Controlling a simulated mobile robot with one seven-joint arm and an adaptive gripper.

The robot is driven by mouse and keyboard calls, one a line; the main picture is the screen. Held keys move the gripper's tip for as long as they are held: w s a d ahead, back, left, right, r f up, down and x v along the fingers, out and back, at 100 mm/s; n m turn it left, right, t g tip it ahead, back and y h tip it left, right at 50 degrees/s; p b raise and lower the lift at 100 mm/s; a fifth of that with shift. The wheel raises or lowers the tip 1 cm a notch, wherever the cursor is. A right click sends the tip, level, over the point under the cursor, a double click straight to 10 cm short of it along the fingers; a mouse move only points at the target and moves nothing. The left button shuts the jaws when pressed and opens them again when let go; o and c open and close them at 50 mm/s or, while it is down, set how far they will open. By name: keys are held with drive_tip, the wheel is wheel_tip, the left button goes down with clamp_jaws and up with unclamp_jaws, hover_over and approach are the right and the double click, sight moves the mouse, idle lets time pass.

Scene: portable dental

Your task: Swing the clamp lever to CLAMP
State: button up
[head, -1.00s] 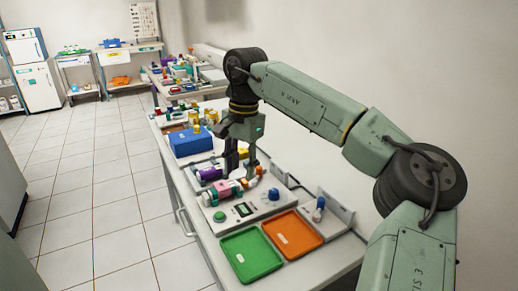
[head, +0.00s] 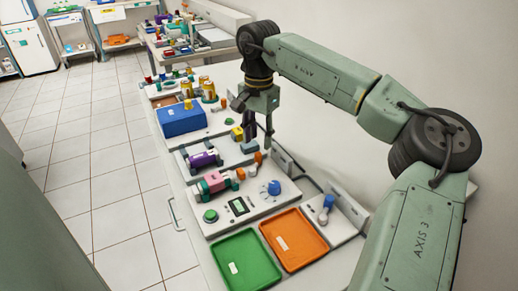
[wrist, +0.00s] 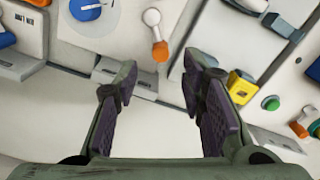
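A lever with a pale round pivot and an orange tip (wrist: 160,50) lies at the top middle of the wrist view. It appears to be the clamp lever; no CLAMP label is readable. What seems to be the same orange tip (head: 258,157) shows at the back edge of the panel with the pink and teal device (head: 213,183) in the head view. My gripper (wrist: 160,72) is open and empty, its dark fingers well apart. The orange tip is just beyond the gap between the fingertips, apart from them. In the head view my gripper (head: 261,138) hangs behind the devices, near the wall side.
The panel carries a blue dial (head: 274,187) and a green button (head: 210,216). A purple device (head: 204,159) and a yellow block (head: 237,133) stand close by. Green (head: 244,262) and orange (head: 293,238) trays lie in front. A small blue-handled lever (head: 325,212) stands at right.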

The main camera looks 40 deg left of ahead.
sight(259, 154)
drive_tip(key=shift+f+p, duration=0.4)
drive_tip(key=shift+f, duration=2.4)
drive_tip(key=shift+c, duration=0.3)
clamp_jaws()
